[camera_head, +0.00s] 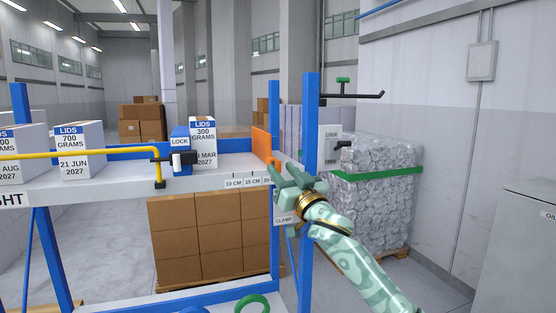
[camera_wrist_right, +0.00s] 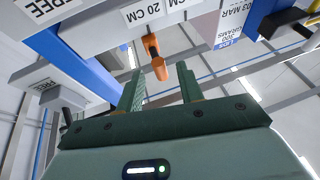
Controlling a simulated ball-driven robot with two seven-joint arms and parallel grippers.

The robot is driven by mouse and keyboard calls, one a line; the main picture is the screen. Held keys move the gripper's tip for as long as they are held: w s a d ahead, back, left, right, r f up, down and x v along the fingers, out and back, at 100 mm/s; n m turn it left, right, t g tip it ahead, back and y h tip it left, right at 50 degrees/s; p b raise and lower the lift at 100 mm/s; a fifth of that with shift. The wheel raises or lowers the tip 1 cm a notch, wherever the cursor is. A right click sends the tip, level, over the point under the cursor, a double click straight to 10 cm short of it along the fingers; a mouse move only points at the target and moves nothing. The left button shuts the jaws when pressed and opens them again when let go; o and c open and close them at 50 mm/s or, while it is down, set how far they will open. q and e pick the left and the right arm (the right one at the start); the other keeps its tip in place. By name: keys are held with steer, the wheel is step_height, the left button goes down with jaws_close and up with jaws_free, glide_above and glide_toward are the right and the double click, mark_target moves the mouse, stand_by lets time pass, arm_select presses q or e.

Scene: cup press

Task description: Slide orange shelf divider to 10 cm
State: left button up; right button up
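The orange shelf divider (camera_head: 262,143) stands upright near the right end of the white shelf (camera_head: 120,188). The front-edge scale (camera_head: 247,182) shows 10 CM and 15 CM; my right gripper partly hides the mark further right. My right gripper (camera_head: 284,172) is at the shelf's front edge, just below and right of the divider. In the right wrist view the gripper (camera_wrist_right: 160,84) is open. The divider's orange handle (camera_wrist_right: 155,58) points down toward the gap between the fingertips, beside the 20 CM label (camera_wrist_right: 147,12). Contact is unclear. My left gripper is not in view.
A white lids box, 300 grams (camera_head: 203,135), stands left of the divider, beside a blue LOCK part (camera_head: 180,140). A yellow bar (camera_head: 80,155) runs along the left shelf front. Blue posts (camera_head: 310,130) stand close to my right arm. The shelf between box and divider looks clear.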

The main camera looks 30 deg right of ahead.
mark_target(237, 169)
steer(key=shift+x, duration=1.5)
steer(key=shift+s, duration=0.1)
jaws_close()
steer(key=a, duration=0.3)
steer(key=w+a, duration=0.1)
steer(key=a, duration=0.2)
steer(key=w+a, duration=0.1)
steer(key=a, duration=0.3)
steer(key=shift+w+p, duration=0.15)
steer(key=shift+p, duration=0.15)
jaws_free()
steer(key=shift+d, duration=0.1)
